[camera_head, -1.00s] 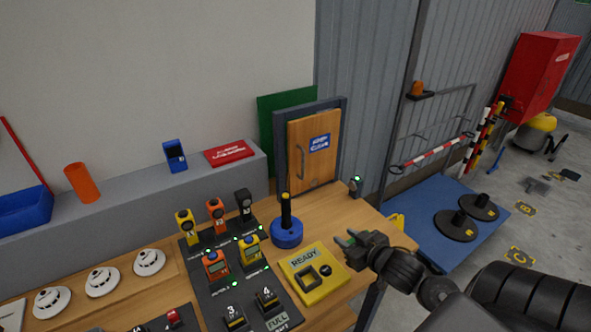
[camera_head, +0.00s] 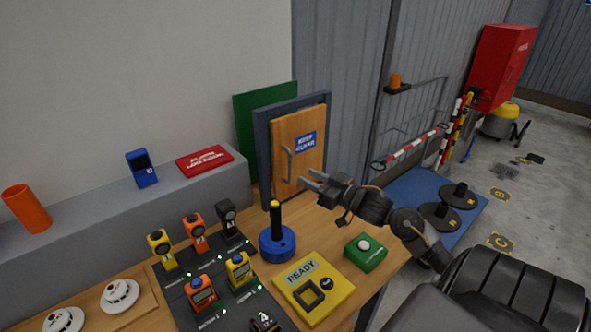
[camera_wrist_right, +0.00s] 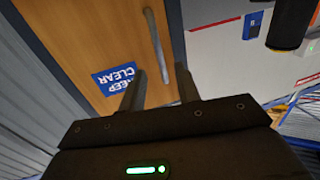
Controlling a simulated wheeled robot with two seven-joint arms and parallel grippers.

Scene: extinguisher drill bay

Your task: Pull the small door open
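The small wooden door (camera_head: 308,122) stands in a grey frame (camera_head: 262,140) at the back of the bench and looks shut. It has a blue sign (camera_head: 306,142) and a grey vertical handle (camera_head: 287,164) on its left side. My right gripper (camera_head: 307,180) is open and empty, in front of the door, to the right of and below the handle. In the right wrist view, the handle (camera_wrist_right: 157,45) lies ahead, between the lines of my two spread fingers (camera_wrist_right: 160,88), apart from them. The door (camera_wrist_right: 85,35) fills the upper left there. My left gripper is not in view.
On the bench near my right arm are a blue round base with a black stick (camera_head: 277,243), a yellow READY box (camera_head: 313,290) and a green box with a white button (camera_head: 365,253). A grey ledge (camera_head: 90,225) runs left of the door.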

